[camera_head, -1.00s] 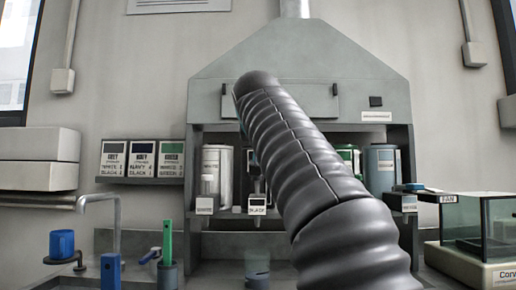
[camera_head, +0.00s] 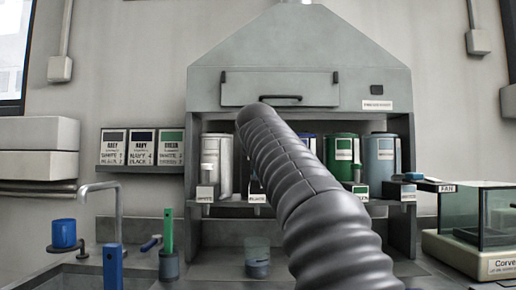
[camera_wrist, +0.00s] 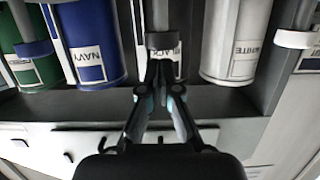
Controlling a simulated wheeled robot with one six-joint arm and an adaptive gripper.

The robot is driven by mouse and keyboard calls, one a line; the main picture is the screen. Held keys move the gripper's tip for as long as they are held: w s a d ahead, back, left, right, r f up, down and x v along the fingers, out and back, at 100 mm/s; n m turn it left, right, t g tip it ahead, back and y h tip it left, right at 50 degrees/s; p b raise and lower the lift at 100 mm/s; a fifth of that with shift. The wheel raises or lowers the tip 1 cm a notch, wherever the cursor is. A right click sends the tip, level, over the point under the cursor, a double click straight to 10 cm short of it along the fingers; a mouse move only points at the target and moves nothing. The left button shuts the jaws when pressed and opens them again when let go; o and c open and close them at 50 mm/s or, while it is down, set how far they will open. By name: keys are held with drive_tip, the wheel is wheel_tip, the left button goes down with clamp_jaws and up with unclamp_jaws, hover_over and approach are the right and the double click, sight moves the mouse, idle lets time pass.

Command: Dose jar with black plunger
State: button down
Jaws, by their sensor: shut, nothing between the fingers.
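In the head view a BLACK label (camera_head: 257,198) hangs on the shelf edge, and the canister behind it is mostly hidden by my arm. In the wrist view the canister with the BLACK label (camera_wrist: 178,58) stands between the navy and white ones. A grey collar (camera_wrist: 160,40) sits in front of it; I cannot clearly make out the plunger. My gripper (camera_wrist: 160,68) is shut and empty, its fingertips close to that collar; I cannot tell whether they touch it. In the head view my gripper is hidden. A clear jar (camera_head: 257,258) stands on the counter below the BLACK label.
The white canister (camera_head: 216,165), green canister (camera_head: 343,160) and grey-blue canister (camera_head: 382,162) share the shelf; the navy canister (camera_wrist: 90,45) shows in the wrist view. A balance (camera_head: 480,245) is at right. A blue cup (camera_head: 63,233), a tap (camera_head: 110,195) and a green-handled tool (camera_head: 168,235) are at left.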

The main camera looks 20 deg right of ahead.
drive_tip(key=shift+f, duration=0.35)
drive_tip(key=shift+f+b, duration=1.3)
drive_tip(key=shift+f, duration=0.45)
drive_tip(key=s+a+r+p, duration=0.1)
drive_tip(key=s+a+r, duration=0.1)
drive_tip(key=s+r, duration=0.4)
drive_tip(key=v, duration=0.3)
drive_tip(key=shift+s, duration=0.4)
